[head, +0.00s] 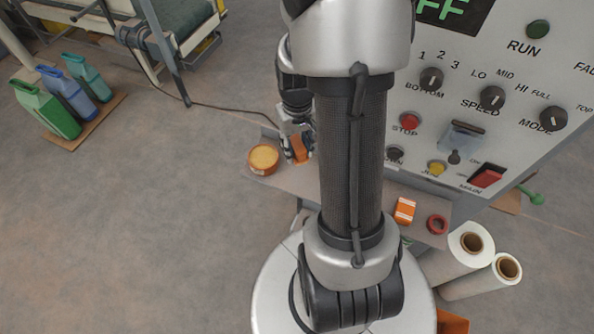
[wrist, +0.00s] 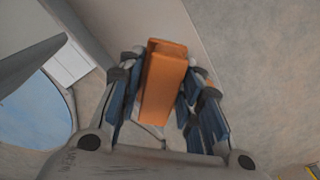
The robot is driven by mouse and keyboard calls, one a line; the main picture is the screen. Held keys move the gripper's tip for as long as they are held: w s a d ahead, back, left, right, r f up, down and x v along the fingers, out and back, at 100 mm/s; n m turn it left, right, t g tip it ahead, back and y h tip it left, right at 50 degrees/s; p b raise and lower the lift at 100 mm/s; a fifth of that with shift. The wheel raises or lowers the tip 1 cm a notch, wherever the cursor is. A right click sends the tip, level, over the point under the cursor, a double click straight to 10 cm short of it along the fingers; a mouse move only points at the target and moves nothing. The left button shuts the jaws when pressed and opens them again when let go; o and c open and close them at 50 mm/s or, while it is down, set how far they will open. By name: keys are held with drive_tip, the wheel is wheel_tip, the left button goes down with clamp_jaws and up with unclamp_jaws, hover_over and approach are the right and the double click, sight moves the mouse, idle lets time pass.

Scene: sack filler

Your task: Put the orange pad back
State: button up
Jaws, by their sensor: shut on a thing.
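The orange pad (wrist: 164,85) is a block-shaped orange piece held upright between the two fingers of my gripper (wrist: 160,100) in the wrist view. In the head view, my gripper (head: 296,146) is at the left part of the shelf under the control panel, with the orange pad (head: 300,149) between its fingers. My arm column hides part of the shelf there. I cannot tell whether the pad touches the shelf.
The shelf (head: 285,183) also bears a round yellow-orange tin (head: 263,158) left of my gripper, an orange box with a white label (head: 404,211) and a red ring (head: 437,224). The control panel (head: 470,150) rises behind.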

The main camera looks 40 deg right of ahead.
sight(297, 174)
wheel_tip(297, 174, down, 10)
drive_tip(key=b, duration=0.2)
drive_tip(key=shift+b, duration=0.4)
drive_tip(key=shift+c, duration=0.4)
drive_tip(key=o, duration=1)
drive_tip(key=shift+o, duration=0.2)
drive_tip(key=shift+r, duration=0.1)
